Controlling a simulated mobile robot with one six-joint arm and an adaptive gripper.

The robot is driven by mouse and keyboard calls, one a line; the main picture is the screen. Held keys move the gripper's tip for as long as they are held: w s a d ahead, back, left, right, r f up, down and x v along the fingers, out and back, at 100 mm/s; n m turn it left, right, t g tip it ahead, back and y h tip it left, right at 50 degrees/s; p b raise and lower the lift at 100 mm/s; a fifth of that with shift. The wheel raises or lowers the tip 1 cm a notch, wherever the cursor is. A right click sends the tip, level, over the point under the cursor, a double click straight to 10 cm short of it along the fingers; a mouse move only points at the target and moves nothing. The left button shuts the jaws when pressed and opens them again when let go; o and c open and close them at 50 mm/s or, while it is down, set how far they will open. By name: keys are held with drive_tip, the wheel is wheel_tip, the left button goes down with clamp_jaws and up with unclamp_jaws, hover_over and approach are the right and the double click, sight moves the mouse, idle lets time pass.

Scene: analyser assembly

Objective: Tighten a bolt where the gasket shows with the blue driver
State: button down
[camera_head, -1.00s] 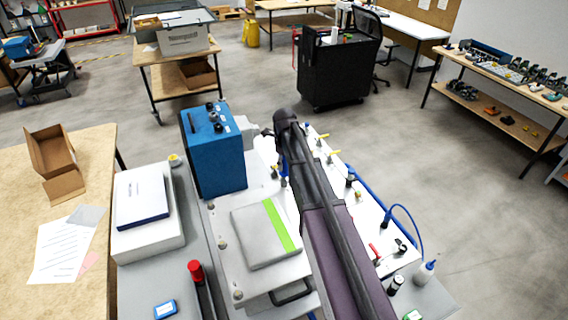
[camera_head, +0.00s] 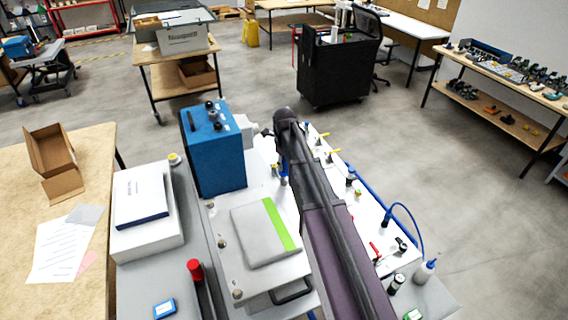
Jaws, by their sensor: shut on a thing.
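My arm reaches away from the camera over the white analyser panel (camera_head: 345,205). My gripper (camera_head: 281,146) is at its far end, mostly hidden behind the dark wrist. A narrow blue upright piece (camera_head: 283,164), which looks like the blue driver, shows just below the wrist, left of the arm. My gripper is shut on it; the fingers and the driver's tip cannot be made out. No gasket or bolt can be told apart at this size, and the arm covers part of the panel.
A tall blue box (camera_head: 213,152) stands close left of the wrist. A grey case with a green stripe (camera_head: 262,235) lies nearer. A white box (camera_head: 148,218), a red-capped item (camera_head: 195,270) and a squeeze bottle (camera_head: 425,272) stand around. Open floor lies right.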

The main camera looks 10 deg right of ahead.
drive_tip(key=shift+m, duration=2.3)
drive_tip(key=shift+c, duration=1.3)
unclamp_jaws()
